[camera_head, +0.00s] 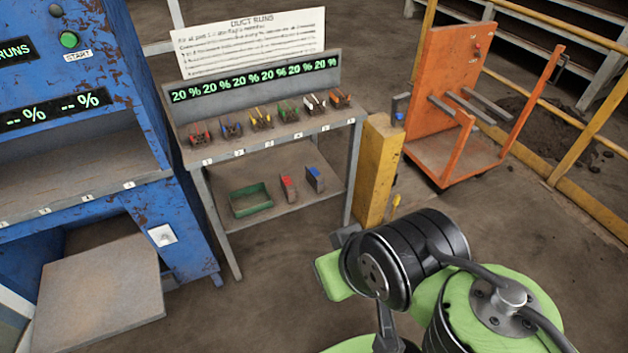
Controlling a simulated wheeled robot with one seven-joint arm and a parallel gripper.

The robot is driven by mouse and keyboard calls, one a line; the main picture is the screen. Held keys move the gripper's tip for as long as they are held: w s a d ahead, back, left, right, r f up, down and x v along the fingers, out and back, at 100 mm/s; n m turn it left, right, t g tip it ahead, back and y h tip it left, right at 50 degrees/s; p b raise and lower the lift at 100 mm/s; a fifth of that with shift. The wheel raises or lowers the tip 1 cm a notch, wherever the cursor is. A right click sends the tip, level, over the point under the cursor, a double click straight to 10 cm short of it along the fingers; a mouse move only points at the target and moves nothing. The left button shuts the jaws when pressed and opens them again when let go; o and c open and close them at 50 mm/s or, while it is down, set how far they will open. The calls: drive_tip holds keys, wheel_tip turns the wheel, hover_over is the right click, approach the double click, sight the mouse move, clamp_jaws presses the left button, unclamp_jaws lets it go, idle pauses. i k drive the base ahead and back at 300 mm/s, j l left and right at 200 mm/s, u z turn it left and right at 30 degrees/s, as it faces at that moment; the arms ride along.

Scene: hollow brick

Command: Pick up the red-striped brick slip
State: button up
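A small grey block with a red mark (288,188) stands on the lower shelf of the grey rack; it looks like the red-striped brick slip, though the stripe is too small to make out well. A similar block with a blue mark (315,179) stands just right of it. My arm's green and black links fill the lower right, well in front of the rack and apart from it. The fingers of my gripper cannot be made out.
A green tray (233,203) sits left of the blocks. Several small coloured items line the upper shelf (262,146) under "20 %" displays. A yellow post (378,172) and orange trolley (455,100) stand right; a blue machine (180,205) stands left. Floor before the rack is clear.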

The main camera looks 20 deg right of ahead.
sight(287, 186)
drive_tip(key=i+l+u, duration=0.1)
drive_tip(key=i+u, duration=0.25)
drive_tip(key=i+l+u, duration=0.2)
drive_tip(key=i+u, duration=0.15)
drive_tip(key=i, duration=0.2)
drive_tip(key=i+l+u, duration=0.3)
drive_tip(key=i, duration=0.1)
